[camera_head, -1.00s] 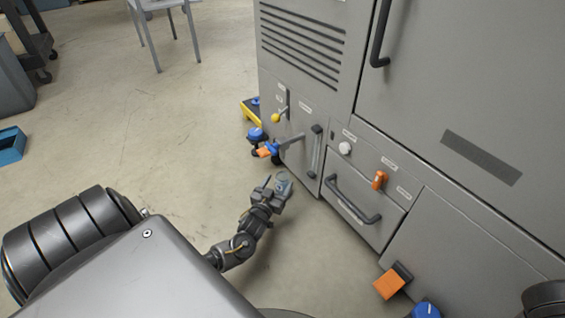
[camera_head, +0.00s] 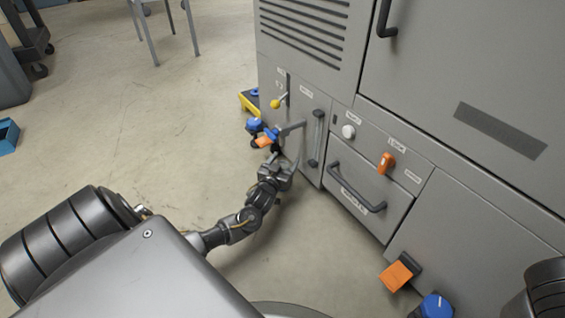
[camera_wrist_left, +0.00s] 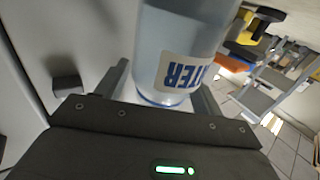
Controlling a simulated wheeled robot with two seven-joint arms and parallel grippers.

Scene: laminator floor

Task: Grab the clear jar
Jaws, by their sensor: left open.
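The clear jar (camera_wrist_left: 185,45) fills the upper middle of the left wrist view. It is bluish and see-through, with a white label whose visible letters read "TER" and a blue ring near its end. My left gripper (camera_head: 284,163) is open, low in front of the grey machine. In the left wrist view, the fingers of the gripper (camera_wrist_left: 163,98) are on either side of the jar's near end; I cannot tell whether they touch it. In the head view I cannot make out the jar clearly at the gripper. My right gripper is out of view.
The grey machine (camera_head: 450,165) stands close on the right, with a protruding drawer handle (camera_head: 357,190), an orange switch (camera_head: 387,162) and an orange flap (camera_head: 397,274). A blue-and-orange valve part (camera_head: 265,138) sticks out just beyond my gripper. The floor (camera_head: 150,130) to the left is open.

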